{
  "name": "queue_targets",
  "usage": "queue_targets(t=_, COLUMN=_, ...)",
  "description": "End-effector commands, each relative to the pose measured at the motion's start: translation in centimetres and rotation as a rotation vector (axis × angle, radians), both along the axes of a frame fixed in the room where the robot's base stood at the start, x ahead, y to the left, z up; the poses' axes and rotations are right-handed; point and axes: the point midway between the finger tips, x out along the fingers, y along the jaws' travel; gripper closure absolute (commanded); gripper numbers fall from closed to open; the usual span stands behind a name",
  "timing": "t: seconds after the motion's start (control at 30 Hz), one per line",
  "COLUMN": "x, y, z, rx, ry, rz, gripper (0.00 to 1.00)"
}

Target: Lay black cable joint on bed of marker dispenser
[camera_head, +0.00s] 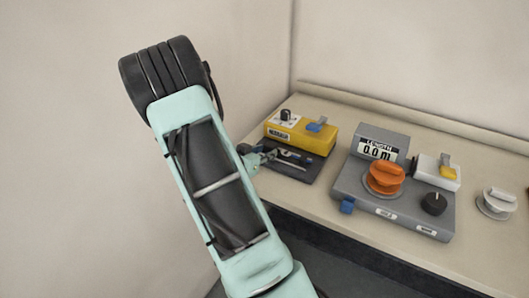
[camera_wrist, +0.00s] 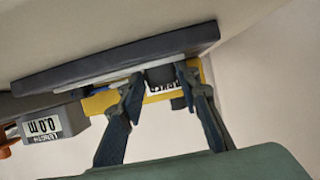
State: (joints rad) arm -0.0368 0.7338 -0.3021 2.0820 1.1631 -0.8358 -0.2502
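My gripper (camera_head: 262,157) is at the left end of the bench, close to the dark base in front of a yellow device (camera_head: 288,133). The yellow device has a label, a dark knob and a blue lever. In the wrist view my gripper (camera_wrist: 160,80) has its two fingers apart. A small black piece (camera_wrist: 160,74) shows between the fingertips, in line with the yellow device. I cannot tell whether it is the cable joint, or whether the fingers touch it. The label is too small to read, so I cannot confirm the yellow device is the marker dispenser.
A grey length-measuring machine (camera_head: 345,190) with an orange spool (camera_head: 384,178) and a display reading 0.0 m stands right of the yellow device. Walls stand behind the bench (camera_head: 470,255).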

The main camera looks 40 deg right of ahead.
Motion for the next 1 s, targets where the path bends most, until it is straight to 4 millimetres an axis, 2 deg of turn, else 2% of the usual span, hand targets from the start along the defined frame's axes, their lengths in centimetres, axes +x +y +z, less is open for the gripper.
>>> queue_targets(t=0.03, x=0.0, y=0.0, z=0.1, rx=0.000, ry=0.000, rz=0.000, gripper=0.62)
queue_targets(t=0.1, x=0.0, y=0.0, z=0.1, rx=0.000, ry=0.000, rz=0.000, gripper=0.54)
queue_targets(t=0.47, x=0.0, y=0.0, z=0.6, rx=0.000, ry=-0.001, rz=0.000, gripper=0.54)
queue_targets(t=1.0, x=-3.4, y=8.8, z=4.4, rx=0.000, ry=-0.001, rz=0.003, gripper=0.54)
